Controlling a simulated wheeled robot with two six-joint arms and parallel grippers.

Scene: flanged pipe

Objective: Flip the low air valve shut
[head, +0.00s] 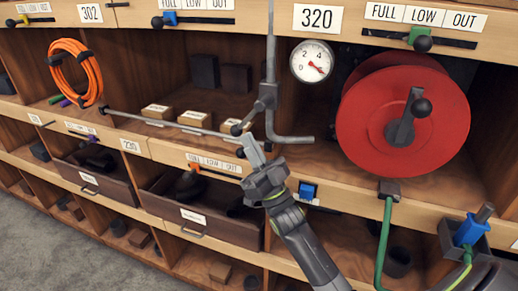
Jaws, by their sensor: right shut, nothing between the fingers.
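My right gripper (252,150) is shut and empty in the head view. It is raised in front of the shelf edge, left of centre, beside a bent grey pipe (270,70) and a thin grey rod (165,122). A small blue fitting (309,190) sits on the shelf edge right of my gripper, apart from it. A blue part with a grey stub (469,232) sits in a dark bracket at lower right. I cannot tell for certain which of these is the low air valve. My left gripper is not in view.
A green hose (384,245) hangs below the shelf edge. Small boxes (195,118) stand on the shelf. Dark drawers (205,218) lie below. An orange coil (75,75) hangs at left.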

